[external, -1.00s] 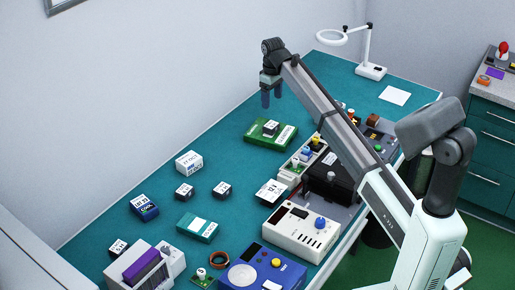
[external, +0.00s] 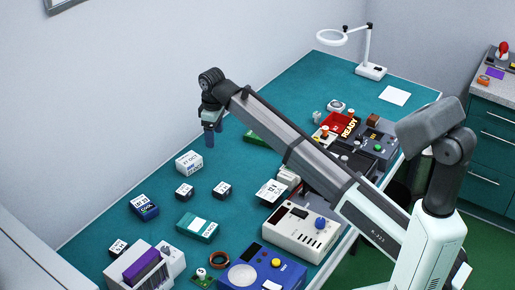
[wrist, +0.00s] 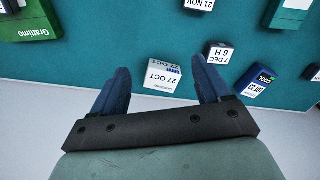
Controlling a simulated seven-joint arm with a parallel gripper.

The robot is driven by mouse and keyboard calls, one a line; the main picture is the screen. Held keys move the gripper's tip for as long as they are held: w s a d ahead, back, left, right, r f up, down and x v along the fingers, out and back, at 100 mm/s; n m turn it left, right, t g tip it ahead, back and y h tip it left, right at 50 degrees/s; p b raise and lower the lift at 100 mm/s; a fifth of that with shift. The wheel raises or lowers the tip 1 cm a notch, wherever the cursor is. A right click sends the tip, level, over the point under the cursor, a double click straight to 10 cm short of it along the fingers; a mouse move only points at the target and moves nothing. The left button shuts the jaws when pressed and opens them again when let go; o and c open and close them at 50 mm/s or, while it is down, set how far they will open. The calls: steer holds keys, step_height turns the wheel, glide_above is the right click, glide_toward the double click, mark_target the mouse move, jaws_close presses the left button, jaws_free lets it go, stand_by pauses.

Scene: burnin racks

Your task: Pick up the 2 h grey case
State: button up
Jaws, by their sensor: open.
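Several small dark cases with white labels lie on the teal bench. In the external view one (external: 184,191) is near the white box and another (external: 222,190) is to its right. In the wrist view one label reads 7 DEC, 6 H (wrist: 219,54); another reads 21 NOV (wrist: 199,5), its lower part cut off. I cannot make out which case is the 2 h grey one. My gripper (external: 213,140) is open and empty, raised above the bench's far edge. In the wrist view its fingers (wrist: 161,66) straddle the sight of a white 27 OCT box (wrist: 163,74), well below.
A blue COOL box (external: 145,208) and a teal box (external: 197,228) lie nearby. A green box (external: 254,138) is partly behind my arm. A cream instrument (external: 300,234), a blue device (external: 262,268) and a rack with a purple block (external: 143,266) stand in front. The wall is close behind.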

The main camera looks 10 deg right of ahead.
steer(key=s+a+m, duration=0.2)
steer(key=s, duration=0.5)
steer(key=m, duration=2)
glide_above(222, 187)
steer(key=f, duration=0.9)
steer(key=shift+s+d, duration=0.1)
steer(key=shift+s, duration=0.2)
steer(key=shift+w+f, duration=0.2)
steer(key=shift+f, duration=2.85)
steer(key=c, duration=1.2)
